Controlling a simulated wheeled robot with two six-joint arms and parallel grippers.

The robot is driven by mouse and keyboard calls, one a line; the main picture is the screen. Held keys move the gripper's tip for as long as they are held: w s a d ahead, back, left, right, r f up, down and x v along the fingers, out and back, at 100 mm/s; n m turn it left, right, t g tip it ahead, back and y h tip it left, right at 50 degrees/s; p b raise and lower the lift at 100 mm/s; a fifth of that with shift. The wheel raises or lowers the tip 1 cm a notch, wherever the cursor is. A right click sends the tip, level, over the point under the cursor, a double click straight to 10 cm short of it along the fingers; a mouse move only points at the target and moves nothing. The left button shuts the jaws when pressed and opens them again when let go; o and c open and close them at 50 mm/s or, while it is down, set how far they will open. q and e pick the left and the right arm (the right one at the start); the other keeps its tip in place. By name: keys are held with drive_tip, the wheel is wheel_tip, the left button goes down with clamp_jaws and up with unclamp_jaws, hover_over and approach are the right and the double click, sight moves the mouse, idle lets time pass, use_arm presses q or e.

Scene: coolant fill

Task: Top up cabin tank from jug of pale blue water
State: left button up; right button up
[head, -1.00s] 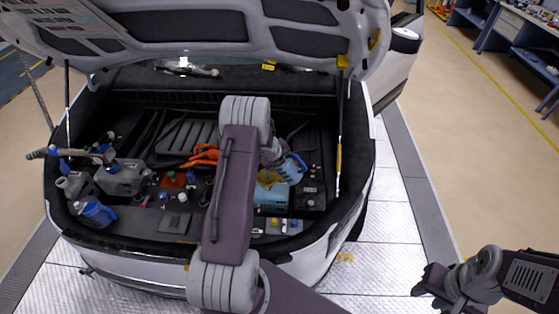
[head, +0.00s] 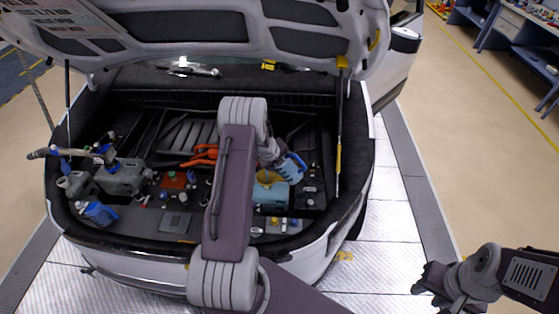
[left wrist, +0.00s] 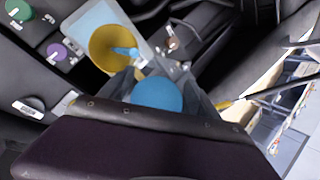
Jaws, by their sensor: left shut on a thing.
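The jug (head: 292,168) shows in the head view at the right of the trunk, tilted over a yellow funnel (head: 268,175). The funnel stands on the pale blue cabin tank (head: 270,195). In the left wrist view, the pale blue water in the jug (left wrist: 157,96) shows as a round patch, and a thin blue stream runs into the funnel (left wrist: 106,48). My left gripper (head: 278,158) is shut on the jug; its arm hides much of the fingers in the head view. My right gripper (head: 426,279) is open and empty, outside the car at the lower right.
The open trunk lid (head: 230,30) hangs above the bay. Orange cables (head: 203,155), a grey jug (head: 122,177) and a blue bottle (head: 97,212) are left of my arm. A strut (head: 339,130) stands right of the jug. The floor at right is clear.

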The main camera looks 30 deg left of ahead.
use_arm(q)
drive_tip(key=shift+f+h+p, duration=0.1)
drive_tip(key=shift+h+p, duration=0.3)
drive_tip(key=shift+p, duration=0.4)
idle(1.1)
drive_tip(key=shift+f, duration=0.1)
drive_tip(key=shift+p, duration=0.4)
idle(0.5)
drive_tip(key=shift+f+n+h+p, duration=0.1)
drive_tip(key=shift+n+h+p, duration=0.2)
drive_tip(key=shift+f+p, duration=0.1)
drive_tip(key=shift+p, duration=0.2)
idle(0.6)
drive_tip(key=shift+f+t+h+p, duration=0.2)
drive_tip(key=shift+t+h+p, duration=0.15)
drive_tip(key=shift+h, duration=0.25)
drive_tip(key=shift+f+h, duration=0.2)
drive_tip(key=shift+h, duration=0.1)
idle(1.2)
